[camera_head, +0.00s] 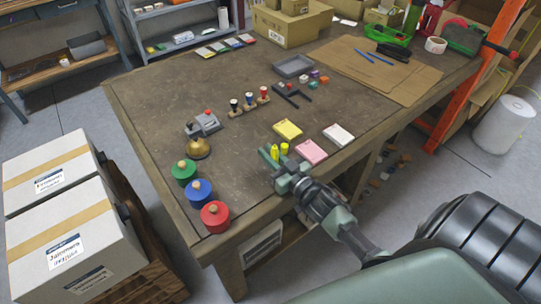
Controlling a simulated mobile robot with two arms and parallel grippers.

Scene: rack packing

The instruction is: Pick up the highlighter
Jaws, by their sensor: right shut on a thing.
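My right gripper (277,158) is over the table's near edge, its arm coming in from the lower right. It is shut on a yellow highlighter (284,148), whose bright upper part shows at the jaws. A second bright yellow piece shows just left of it, between the fingers; I cannot tell if it is a separate highlighter. The lower part is hidden by the gripper, and I cannot tell if it touches the table. My left gripper is not in view.
Red (215,217), blue (199,192) and green (184,171) round pots and a brass bell (198,149) stand left. Stamps (249,99) stand farther back.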

